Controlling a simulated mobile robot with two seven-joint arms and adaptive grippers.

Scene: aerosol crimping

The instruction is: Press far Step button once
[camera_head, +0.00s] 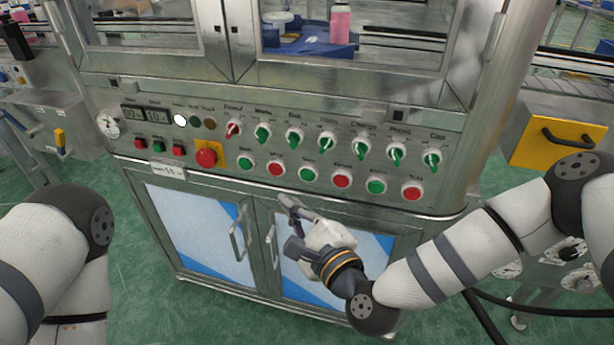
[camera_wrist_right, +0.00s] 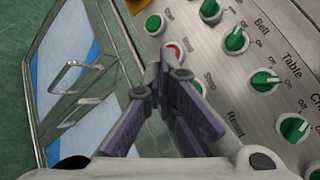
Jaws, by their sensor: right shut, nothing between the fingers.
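The lower button row on the machine's front panel alternates green and red: green (camera_head: 246,162), red (camera_head: 276,168), green (camera_head: 307,174), red (camera_head: 341,180), green (camera_head: 376,186), red (camera_head: 412,192). Their labels are too small to read surely in the head view. My right gripper (camera_head: 289,204) is shut and empty, just below this row, in front of the cabinet doors. In the right wrist view its fingertips (camera_wrist_right: 167,64) overlap the panel beside a red button (camera_wrist_right: 174,51). My left gripper is out of view.
Green selector knobs (camera_head: 327,140) stand out above the button row. A red mushroom button (camera_head: 206,157) on a yellow plate is left of it. Door handles (camera_head: 240,242) project below. A yellow drawer (camera_head: 558,137) is at right.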

